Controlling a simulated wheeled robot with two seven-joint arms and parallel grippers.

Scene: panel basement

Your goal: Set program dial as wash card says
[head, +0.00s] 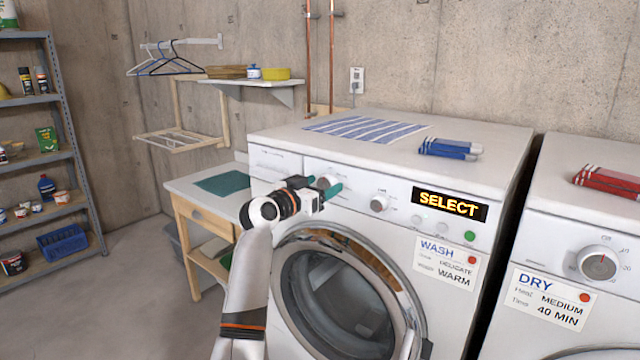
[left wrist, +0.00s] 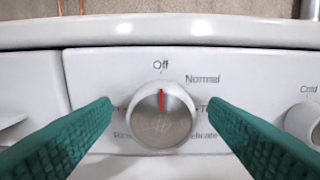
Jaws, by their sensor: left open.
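The program dial (left wrist: 162,115) is a round silver knob on the white washer (head: 480,155). Its red pointer line is straight up at "Off". "Normal" and a partly hidden "Delicate" are printed to its right; other labels are partly covered. My left gripper (head: 333,188) is open at the washer panel, and its teal fingers stand on either side of the dial in the left wrist view, apart from it. In the head view the gripper mostly hides the dial. The wash card (head: 446,263) on the washer front reads "Delicate" and "Warm". My right gripper is not in view.
A second knob (head: 379,203) is right of the program dial, then a display (head: 449,204) reading "SELECT" and a green button (head: 470,236). The dryer (head: 560,245) stands at the right with its own card (head: 552,297). Folded blue cloths (head: 450,149) lie on the washer.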

